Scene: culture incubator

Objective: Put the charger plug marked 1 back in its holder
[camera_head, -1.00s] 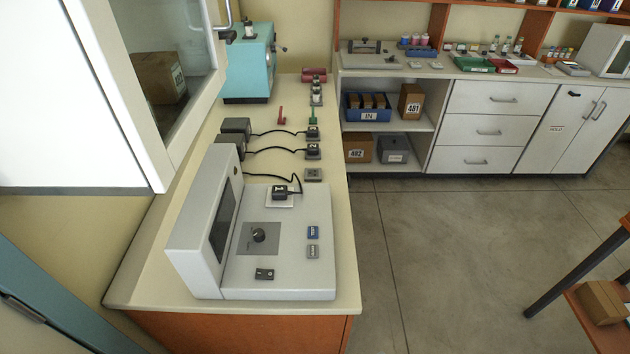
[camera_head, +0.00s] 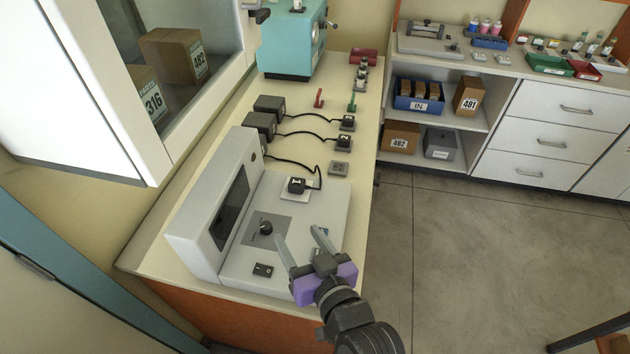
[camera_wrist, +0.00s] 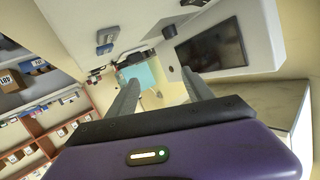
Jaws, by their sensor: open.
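The charger plug marked 1 (camera_head: 297,185) is a small black block with a white label. It sits on a white pad on top of the grey device (camera_head: 300,215), with a black cord running from it. An empty grey square holder (camera_head: 339,169) lies on the bench beyond the device, in line with the other plugs' holders. My gripper (camera_head: 301,238) is open and empty, over the front right part of the device, nearer the camera than the plug. In the wrist view my open fingers (camera_wrist: 160,92) show with the dark screen (camera_wrist: 210,48) beyond them.
The plug marked 2 (camera_head: 344,143) and another plug (camera_head: 347,123) sit in holders behind, with cords to black boxes (camera_head: 262,122). Red (camera_head: 319,98) and green (camera_head: 352,102) uprights stand nearby. A wall cabinet (camera_head: 120,90) overhangs the left side.

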